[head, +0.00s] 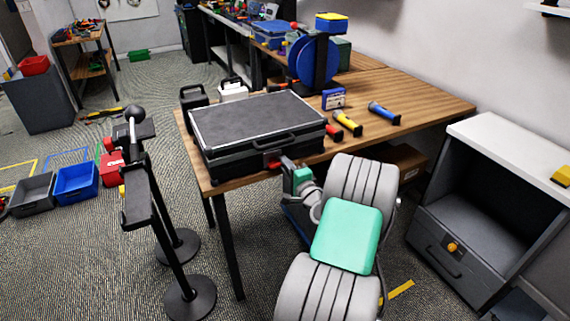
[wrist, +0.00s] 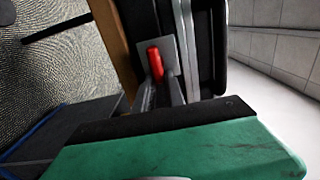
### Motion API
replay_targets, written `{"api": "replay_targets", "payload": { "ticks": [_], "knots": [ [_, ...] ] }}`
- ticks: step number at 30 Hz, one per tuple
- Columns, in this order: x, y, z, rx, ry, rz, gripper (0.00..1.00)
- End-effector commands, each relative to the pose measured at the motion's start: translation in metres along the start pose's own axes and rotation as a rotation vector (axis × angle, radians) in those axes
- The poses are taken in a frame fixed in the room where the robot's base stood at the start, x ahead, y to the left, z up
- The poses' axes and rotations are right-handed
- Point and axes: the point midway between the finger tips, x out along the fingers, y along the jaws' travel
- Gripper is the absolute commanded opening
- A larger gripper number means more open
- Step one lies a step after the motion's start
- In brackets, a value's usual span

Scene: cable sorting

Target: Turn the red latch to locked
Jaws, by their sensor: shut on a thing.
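A black case (head: 255,118) with silver edges lies closed on the wooden table (head: 440,100). A red latch (head: 271,164) is on its front face, near the table's front edge. My gripper (head: 283,163) reaches the latch from the front and is shut on it. In the wrist view the red latch (wrist: 155,61) stands between the fingers of my gripper (wrist: 160,78), against a grey plate on the case. The fingers hide the lower part of the latch. I cannot tell whether its position is locked.
Screwdriver-like tools with red, yellow and blue handles (head: 347,123) lie right of the case. A blue reel (head: 315,60) stands behind. A black stand (head: 150,190) is left of the table, and a dark cabinet (head: 480,220) is at right.

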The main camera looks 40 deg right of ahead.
Motion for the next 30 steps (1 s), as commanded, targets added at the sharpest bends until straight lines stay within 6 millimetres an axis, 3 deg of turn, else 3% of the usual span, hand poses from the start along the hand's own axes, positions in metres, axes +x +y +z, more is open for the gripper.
{"api": "replay_targets", "payload": {
  "ticks": [13, 14, 21, 30],
  "knots": [
    [-0.0002, 0.0006, -0.0004, 0.011, 0.001, 0.0, 0.0],
    [-0.0002, 0.0006, -0.0004, 0.011, 0.001, 0.0, 0.17],
    [-0.0001, 0.0005, -0.0002, 0.01, 0.001, 0.0, 0.36],
    [-0.0051, 0.0013, -0.0006, 0.009, 0.001, 0.002, 0.36]
  ]
}}
